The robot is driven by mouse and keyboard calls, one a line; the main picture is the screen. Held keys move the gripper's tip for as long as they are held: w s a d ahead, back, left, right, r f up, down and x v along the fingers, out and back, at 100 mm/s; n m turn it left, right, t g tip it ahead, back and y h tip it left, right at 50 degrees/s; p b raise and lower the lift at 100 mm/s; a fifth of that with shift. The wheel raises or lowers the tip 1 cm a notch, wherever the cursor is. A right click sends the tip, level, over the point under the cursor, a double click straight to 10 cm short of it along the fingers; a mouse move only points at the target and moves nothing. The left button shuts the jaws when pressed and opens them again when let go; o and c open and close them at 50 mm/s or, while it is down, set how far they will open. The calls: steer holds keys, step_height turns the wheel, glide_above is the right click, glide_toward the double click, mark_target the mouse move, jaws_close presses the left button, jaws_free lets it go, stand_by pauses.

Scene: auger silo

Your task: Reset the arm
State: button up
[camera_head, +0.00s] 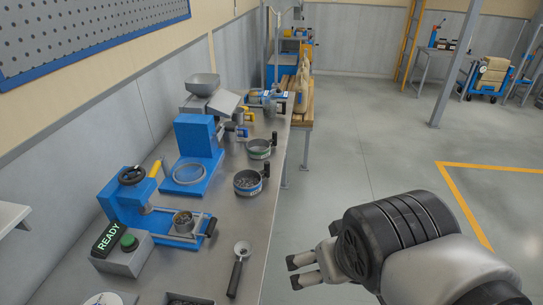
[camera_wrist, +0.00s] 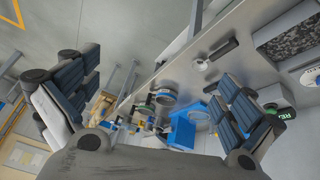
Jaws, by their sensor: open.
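My gripper (camera_head: 299,272) is at the lower right in the head view, out over the floor to the right of the metal workbench (camera_head: 250,205). Its fingers point left towards the bench edge. In the wrist view, the two dark ribbed fingers of my gripper (camera_wrist: 160,103) stand wide apart at left and right. Nothing is between them. The bench shows tilted beyond the fingers in the wrist view (camera_wrist: 180,62).
On the bench are a READY box (camera_head: 122,252), a blue press (camera_head: 150,195), a blue stand (camera_head: 194,150), a scoop (camera_head: 238,265) and pans (camera_head: 248,182). A pegboard (camera_head: 90,35) hangs on the left wall. Open floor (camera_head: 350,150) lies right of the bench.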

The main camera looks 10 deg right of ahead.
steer(key=shift+g+y, duration=0.3)
steer(key=shift+y, duration=0.3)
steer(key=s+a, duration=0.3)
steer(key=shift+s, duration=0.3)
stand_by(0.5)
